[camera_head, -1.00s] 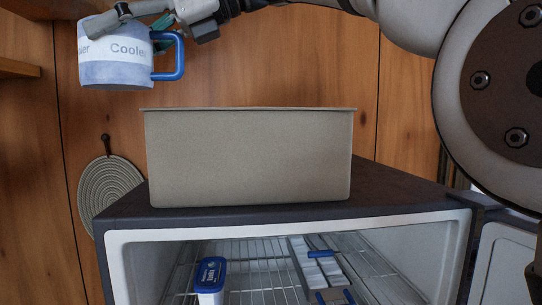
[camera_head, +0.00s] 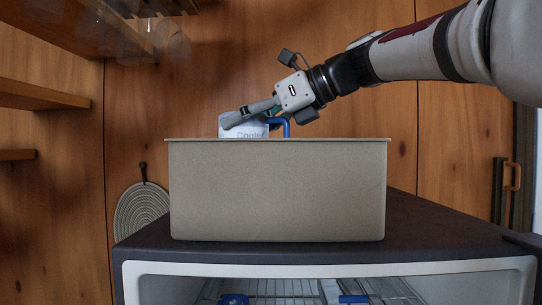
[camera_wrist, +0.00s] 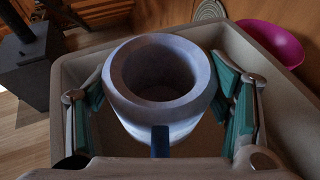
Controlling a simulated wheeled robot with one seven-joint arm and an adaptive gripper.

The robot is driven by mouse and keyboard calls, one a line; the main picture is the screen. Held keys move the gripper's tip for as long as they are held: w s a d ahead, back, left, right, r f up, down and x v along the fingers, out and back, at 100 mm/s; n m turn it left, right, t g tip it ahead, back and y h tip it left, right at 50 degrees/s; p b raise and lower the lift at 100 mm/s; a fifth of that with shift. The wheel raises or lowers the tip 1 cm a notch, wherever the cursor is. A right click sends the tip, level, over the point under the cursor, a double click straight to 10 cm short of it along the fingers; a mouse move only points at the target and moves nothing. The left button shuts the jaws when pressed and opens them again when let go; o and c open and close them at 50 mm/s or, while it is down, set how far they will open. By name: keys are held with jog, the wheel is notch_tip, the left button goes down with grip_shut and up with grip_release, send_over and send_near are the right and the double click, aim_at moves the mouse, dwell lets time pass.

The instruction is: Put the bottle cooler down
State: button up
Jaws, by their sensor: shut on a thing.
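In the head view the cooler's lower part is hidden behind the front wall of a beige bin (camera_head: 277,190). The wrist view shows it within the bin's walls; I cannot tell whether it touches the bottom.
The bin stands on a dark-topped fridge (camera_head: 425,225) with its front open, wire shelves inside. A round woven mat (camera_head: 143,212) hangs on the timber wall. In the wrist view a magenta bowl (camera_wrist: 270,40) lies beyond the bin and a dark stove-like box (camera_wrist: 25,65) stands left.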

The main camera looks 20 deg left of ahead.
jog(key=shift+f+p, duration=0.45)
jog(key=shift+f, duration=2.3)
jog(key=shift+f, duration=0.1)
jog(key=o, duration=1.2)
jog(key=shift+f, duration=0.1)
jog(key=shift+r, duration=0.2)
jog(key=b+v, duration=0.2)
jog(key=v, duration=1)
